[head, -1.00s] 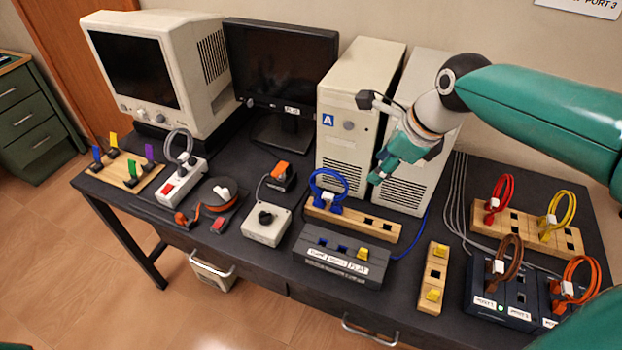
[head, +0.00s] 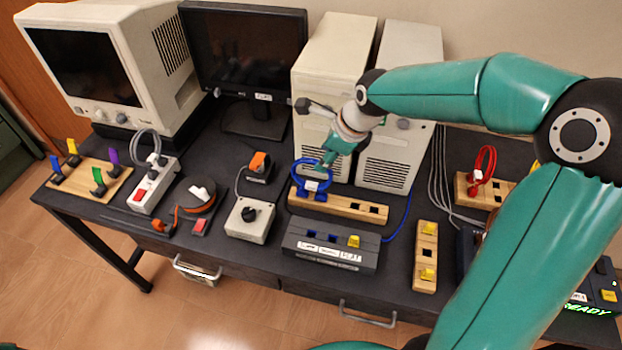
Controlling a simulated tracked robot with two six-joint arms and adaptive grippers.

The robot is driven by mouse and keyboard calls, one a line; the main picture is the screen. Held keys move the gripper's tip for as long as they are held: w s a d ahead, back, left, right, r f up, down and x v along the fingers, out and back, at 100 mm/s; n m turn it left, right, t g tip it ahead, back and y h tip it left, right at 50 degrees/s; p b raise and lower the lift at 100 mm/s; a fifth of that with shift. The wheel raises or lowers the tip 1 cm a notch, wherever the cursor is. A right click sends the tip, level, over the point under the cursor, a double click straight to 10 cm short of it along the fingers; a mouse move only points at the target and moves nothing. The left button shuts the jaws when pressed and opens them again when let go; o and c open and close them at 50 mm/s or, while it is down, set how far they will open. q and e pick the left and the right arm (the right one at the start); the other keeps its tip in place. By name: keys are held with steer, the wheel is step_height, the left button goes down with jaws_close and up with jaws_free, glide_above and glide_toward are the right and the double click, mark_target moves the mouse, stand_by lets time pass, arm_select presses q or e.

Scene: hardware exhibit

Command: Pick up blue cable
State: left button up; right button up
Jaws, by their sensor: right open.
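The blue cable (head: 299,173) is a small upright loop with a white tag. It stands at the left end of a wooden socket block (head: 339,203) near the middle of the table. My right gripper (head: 329,166) is open and points down at the loop's upper right side. Its fingertips overlap the loop in the picture, and I cannot tell whether they touch it. Part of the loop is hidden behind the gripper. My left gripper is not in view.
Two beige computer towers (head: 402,62) stand close behind my right gripper. A grey switch box (head: 330,245) sits in front of the wooden block. A red cable (head: 485,164) and its block are at right, partly behind my arm. A grey knob box (head: 250,220) is at left.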

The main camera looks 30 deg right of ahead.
mark_target(315, 161)
steer(key=x, duration=0.1)
steer(key=p+x, duration=0.1)
steer(key=x, duration=0.3)
steer(key=shift+w+a+r, duration=0.15)
steer(key=shift+w+a, duration=0.15)
steer(key=shift+w, duration=0.1)
steer(key=shift+w+f+p, duration=0.15)
steer(key=shift+f+p, duration=0.15)
steer(key=shift+f, duration=0.1)
jaws_close()
steer(key=shift+r, duration=0.1)
